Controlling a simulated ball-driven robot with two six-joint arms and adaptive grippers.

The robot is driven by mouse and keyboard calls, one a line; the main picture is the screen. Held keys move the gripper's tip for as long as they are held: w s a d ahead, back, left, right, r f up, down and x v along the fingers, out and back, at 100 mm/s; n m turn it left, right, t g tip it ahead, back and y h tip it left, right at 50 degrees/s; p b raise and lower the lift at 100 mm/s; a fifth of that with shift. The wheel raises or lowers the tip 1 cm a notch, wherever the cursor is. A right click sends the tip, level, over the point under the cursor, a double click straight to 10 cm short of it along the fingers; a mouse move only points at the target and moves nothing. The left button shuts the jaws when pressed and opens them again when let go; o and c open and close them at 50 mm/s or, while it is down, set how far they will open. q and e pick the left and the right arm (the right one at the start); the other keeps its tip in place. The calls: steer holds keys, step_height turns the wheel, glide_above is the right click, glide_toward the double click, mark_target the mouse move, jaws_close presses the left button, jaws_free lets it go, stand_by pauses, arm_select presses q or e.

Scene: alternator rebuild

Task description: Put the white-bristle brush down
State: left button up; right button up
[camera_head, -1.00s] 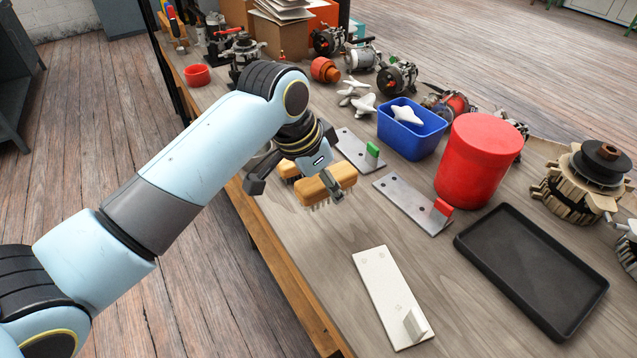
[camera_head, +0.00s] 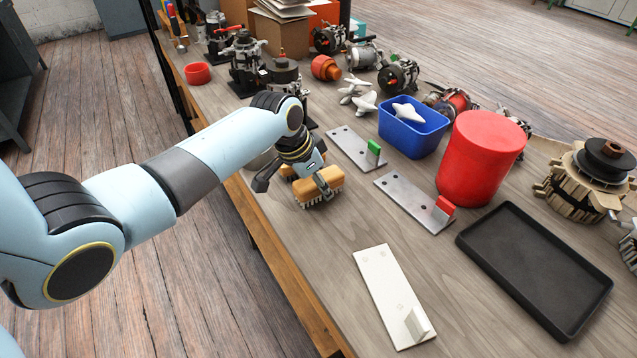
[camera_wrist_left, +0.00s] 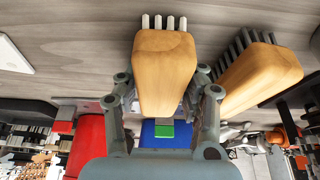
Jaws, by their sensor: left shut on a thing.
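The white-bristle brush (camera_head: 318,188) has a tan wooden body and is held by my left gripper (camera_head: 325,181), low over the workbench. Its bristles point down; I cannot tell whether they touch the bench. In the left wrist view the brush (camera_wrist_left: 165,72) lies between the two fingers of the gripper (camera_wrist_left: 164,108), with several white bristles at its far end. A second tan brush (camera_wrist_left: 262,75), with dark bristles, is close beside it on the right of that view. My right gripper is not in view.
A white plate with an upright tab (camera_head: 385,285) lies nearer the front. Metal plates with a green tab (camera_head: 350,144) and a red tab (camera_head: 408,200) lie to the right. A blue bin (camera_head: 412,142), red canister (camera_head: 480,158) and black tray (camera_head: 520,250) stand further right.

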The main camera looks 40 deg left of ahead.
arm_select(q)
steer(key=shift+f, duration=0.1)
steer(key=o, duration=1)
steer(key=shift+r, duration=0.25)
steer(key=p+v, duration=0.1)
steer(key=v, duration=1)
steer(key=shift+s+r, duration=0.25)
steer(key=shift+r, duration=0.05)
